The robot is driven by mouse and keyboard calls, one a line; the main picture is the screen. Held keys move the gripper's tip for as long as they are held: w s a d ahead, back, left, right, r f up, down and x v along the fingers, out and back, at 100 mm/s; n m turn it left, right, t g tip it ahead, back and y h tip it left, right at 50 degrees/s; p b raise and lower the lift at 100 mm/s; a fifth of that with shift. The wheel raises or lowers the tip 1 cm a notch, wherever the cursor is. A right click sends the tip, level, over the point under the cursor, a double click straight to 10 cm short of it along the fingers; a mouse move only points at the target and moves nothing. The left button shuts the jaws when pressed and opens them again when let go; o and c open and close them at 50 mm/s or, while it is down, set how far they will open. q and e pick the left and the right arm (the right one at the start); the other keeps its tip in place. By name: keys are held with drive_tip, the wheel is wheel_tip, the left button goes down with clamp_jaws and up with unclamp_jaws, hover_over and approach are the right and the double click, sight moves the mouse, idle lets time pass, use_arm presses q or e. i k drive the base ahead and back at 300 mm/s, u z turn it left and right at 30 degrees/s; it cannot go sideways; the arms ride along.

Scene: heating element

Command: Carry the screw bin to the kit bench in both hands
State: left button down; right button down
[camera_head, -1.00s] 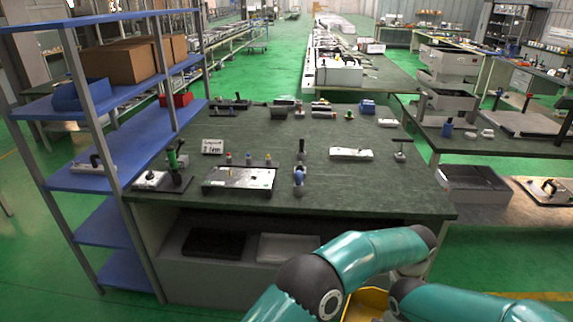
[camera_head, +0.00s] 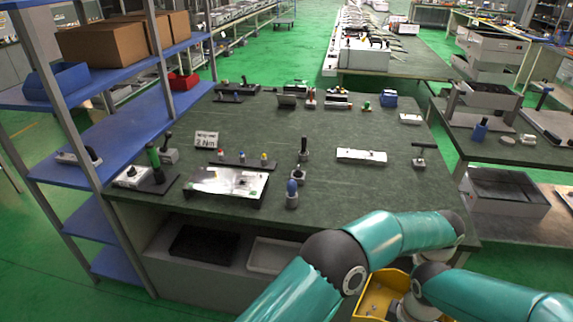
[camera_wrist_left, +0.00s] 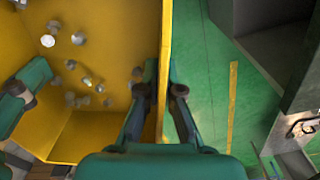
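The yellow screw bin (camera_head: 375,292) is at the bottom of the head view, partly hidden by my arms. In the left wrist view the bin (camera_wrist_left: 85,140) fills the left side, with several metal screws loose inside. My left gripper (camera_wrist_left: 163,72) has one finger on each side of the bin's wall and is closed on it. A teal part of what looks like my right gripper (camera_wrist_left: 20,95) reaches into the bin at the left edge; its grip is not clear. The bench (camera_head: 325,195) with the dark green top, likely the kit bench, stands ahead, beyond the bin.
The bench holds a small sign (camera_head: 207,140), a whitish plate (camera_head: 230,183), a white bar (camera_head: 361,156) and several small tools. Its right front part is clear. A blue shelf rack (camera_head: 125,135) stands left. Another bench (camera_head: 508,150) stands right, with green floor between.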

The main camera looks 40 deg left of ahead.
sight(396, 207)
drive_tip(key=z, duration=0.15)
drive_tip(key=i, duration=0.55)
drive_tip(key=u, duration=0.55)
drive_tip(key=i, duration=1)
drive_tip(key=z, duration=0.1)
